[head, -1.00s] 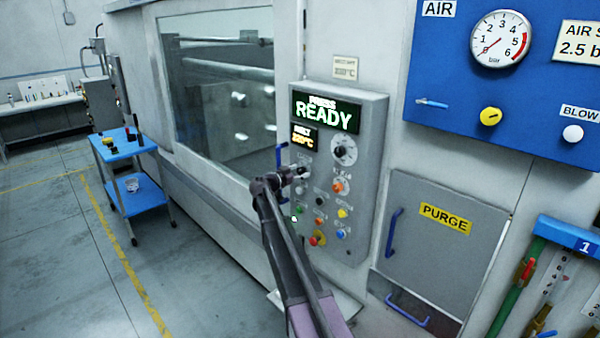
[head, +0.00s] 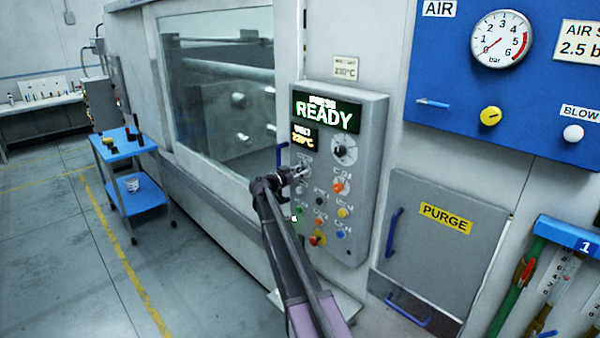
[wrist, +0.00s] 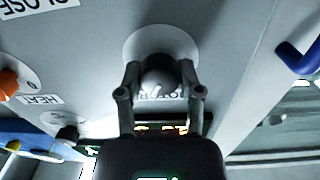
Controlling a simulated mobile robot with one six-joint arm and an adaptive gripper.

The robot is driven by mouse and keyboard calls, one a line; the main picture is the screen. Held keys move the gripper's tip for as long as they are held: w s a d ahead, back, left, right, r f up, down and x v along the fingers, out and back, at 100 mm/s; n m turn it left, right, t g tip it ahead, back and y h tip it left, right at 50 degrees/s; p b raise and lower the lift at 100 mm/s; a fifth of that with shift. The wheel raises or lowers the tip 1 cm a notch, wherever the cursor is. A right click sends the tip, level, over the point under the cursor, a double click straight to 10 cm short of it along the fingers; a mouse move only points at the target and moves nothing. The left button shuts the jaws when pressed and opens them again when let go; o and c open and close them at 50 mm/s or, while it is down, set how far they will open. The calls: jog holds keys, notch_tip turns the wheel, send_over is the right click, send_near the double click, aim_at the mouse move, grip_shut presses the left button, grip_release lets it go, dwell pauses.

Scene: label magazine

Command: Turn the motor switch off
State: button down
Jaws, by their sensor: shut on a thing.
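My gripper (head: 298,173) is at the upper left part of the grey control panel (head: 371,130), just below the MELT display. In the wrist view my gripper (wrist: 160,78) has one finger on each side of a dark round knob (wrist: 158,68) and is shut on it. The knob sits on a white round plate (wrist: 135,42). A label partly hidden behind the fingers appears to read MOTORS, so this is the motor switch. A pale mark shows on the knob's face. In the head view the gripper mostly hides the knob.
The panel's green display (head: 325,115) reads READY. A larger dial (head: 342,150) and several coloured buttons lie close to my gripper. An orange knob (wrist: 8,82) and the HEAT knob (wrist: 66,132) show in the wrist view. A blue door handle (head: 281,157) is just left of the panel.

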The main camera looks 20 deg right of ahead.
jog(key=n, duration=1.3)
jog(key=shift+w+t, duration=0.1)
jog(key=shift+t, duration=0.2)
jog(key=shift+n, duration=0.3)
jog(key=shift+c, duration=1.3)
grip_release()
jog(key=shift+d, duration=0.1)
jog(key=shift+b, duration=0.3)
jog(key=v, duration=0.7)
jog(key=shift+a, duration=0.3)
